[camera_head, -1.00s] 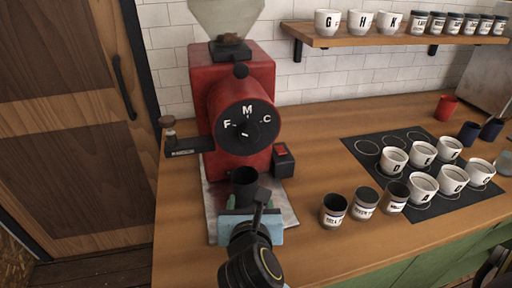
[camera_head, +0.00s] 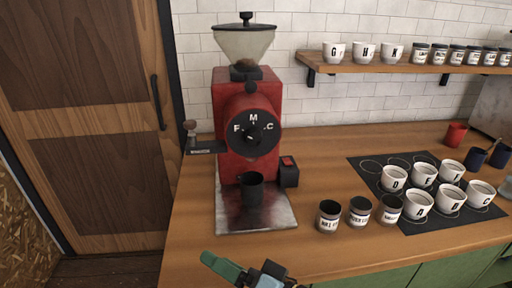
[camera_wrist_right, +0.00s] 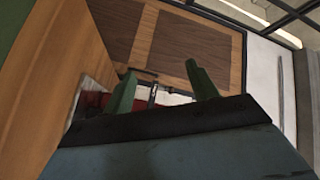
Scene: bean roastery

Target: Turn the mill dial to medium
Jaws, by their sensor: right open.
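The red mill (camera_head: 230,95) stands on the counter against the tiled wall. Its black round dial (camera_head: 253,132) faces me, marked F, M and C, with a small knob at the centre; I cannot tell exactly which letter its pointer faces. My right gripper (camera_head: 240,270) is low in the head view, in front of the mill's tray and well below the dial. Its green fingers are apart and empty, as the right wrist view (camera_wrist_right: 162,82) also shows. My left gripper is not in view.
Labelled tins (camera_head: 328,217) and white cups on a black mat (camera_head: 430,229) stand to the right.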

